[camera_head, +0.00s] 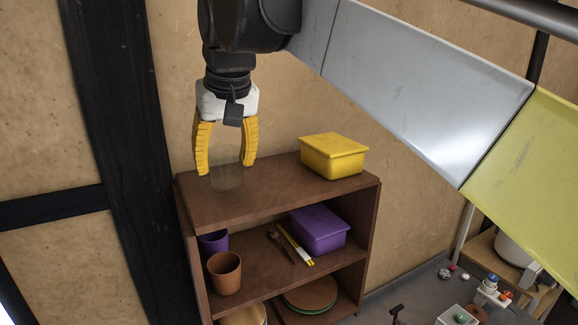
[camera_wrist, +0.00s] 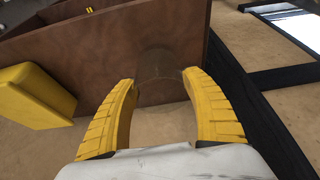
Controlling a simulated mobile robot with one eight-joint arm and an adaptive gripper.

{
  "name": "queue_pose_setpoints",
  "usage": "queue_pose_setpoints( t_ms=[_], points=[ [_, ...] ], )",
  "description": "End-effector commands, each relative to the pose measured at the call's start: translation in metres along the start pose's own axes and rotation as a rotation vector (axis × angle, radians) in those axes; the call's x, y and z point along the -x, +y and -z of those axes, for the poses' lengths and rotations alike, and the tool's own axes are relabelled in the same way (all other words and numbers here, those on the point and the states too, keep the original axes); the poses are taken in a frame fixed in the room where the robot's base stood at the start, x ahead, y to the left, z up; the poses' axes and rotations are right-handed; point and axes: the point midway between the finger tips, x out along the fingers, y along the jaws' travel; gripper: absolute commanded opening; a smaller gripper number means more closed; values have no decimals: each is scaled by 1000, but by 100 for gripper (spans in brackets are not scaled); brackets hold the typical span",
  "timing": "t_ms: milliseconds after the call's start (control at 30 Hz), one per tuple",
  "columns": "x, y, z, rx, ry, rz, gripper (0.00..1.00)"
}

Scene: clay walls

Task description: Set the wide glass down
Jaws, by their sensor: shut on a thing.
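The wide glass (camera_head: 228,177) is clear and faint, and stands upright between the yellow fingers of my gripper (camera_head: 226,166), at the top board of the brown shelf (camera_head: 265,195). In the wrist view the glass (camera_wrist: 158,68) shows as a see-through round shape between the fingertips of my gripper (camera_wrist: 160,85). My gripper points down and is shut on the glass. I cannot tell whether its base touches the board.
A yellow lidded box (camera_head: 333,157) sits on the top board, right of the glass. Lower boards hold a purple box (camera_head: 320,231), an orange cup (camera_head: 225,273), a purple cup (camera_head: 214,243) and plates (camera_head: 310,296). The top board's middle and front are clear.

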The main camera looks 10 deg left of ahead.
Motion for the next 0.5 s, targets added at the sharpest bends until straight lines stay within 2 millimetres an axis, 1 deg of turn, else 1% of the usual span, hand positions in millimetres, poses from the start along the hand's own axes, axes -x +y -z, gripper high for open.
queue_pose_setpoints(
  t_ms=[33, 133, 500],
  points=[
    [-7, 0, -3, 0, 0, 0, 22],
    [-15, 0, -7, 0, 0, 0, 22],
    [-19, 0, -8, 0, 0, 0, 22]
  ],
)
